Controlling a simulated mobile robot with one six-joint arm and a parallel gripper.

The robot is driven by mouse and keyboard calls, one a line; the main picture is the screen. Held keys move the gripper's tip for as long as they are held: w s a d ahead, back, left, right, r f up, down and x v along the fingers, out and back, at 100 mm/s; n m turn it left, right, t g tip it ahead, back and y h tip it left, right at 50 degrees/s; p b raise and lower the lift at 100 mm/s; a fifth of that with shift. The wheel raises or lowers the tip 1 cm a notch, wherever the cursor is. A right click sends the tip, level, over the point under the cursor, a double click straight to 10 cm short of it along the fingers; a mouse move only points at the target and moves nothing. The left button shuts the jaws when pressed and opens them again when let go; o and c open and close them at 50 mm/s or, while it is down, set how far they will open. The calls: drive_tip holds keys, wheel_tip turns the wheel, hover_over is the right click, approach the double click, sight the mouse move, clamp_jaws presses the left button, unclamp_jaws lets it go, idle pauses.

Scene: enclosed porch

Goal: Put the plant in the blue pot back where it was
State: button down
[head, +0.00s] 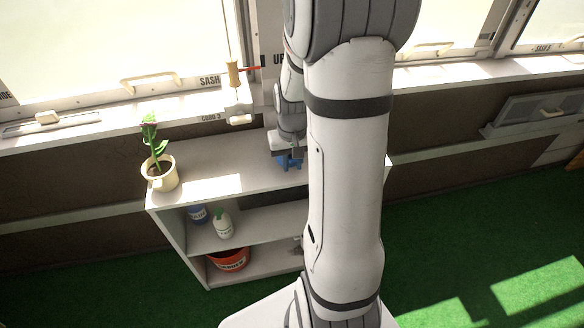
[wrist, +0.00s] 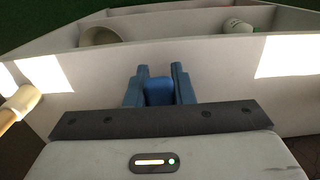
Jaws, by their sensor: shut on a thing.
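My gripper (wrist: 160,88) has blue fingers, shut on a rounded blue thing (wrist: 158,93), which looks like part of the blue pot. Blue shows at my gripper (head: 288,160) in the head view too, over or at the back of the shelf unit's top (head: 225,180). I cannot tell pot from fingers there, or whether the pot touches the top. No leaves of its plant show in either view. Another plant (head: 152,140), with green leaves and a red tip, stands upright in a cream pot (head: 160,175) at the left end of the top.
A wooden cord pull (head: 234,74) hangs by the window. My arm hides the unit's right part. Bare top lies between cream pot and gripper.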

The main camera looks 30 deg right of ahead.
wheel_tip(320, 180, down, 2)
drive_tip(key=shift+f, duration=0.1)
drive_tip(key=c, duration=1.7)
unclamp_jaws()
drive_tip(key=shift+f, duration=0.15)
drive_tip(key=o, duration=0.4)
drive_tip(key=shift+o, duration=0.2)
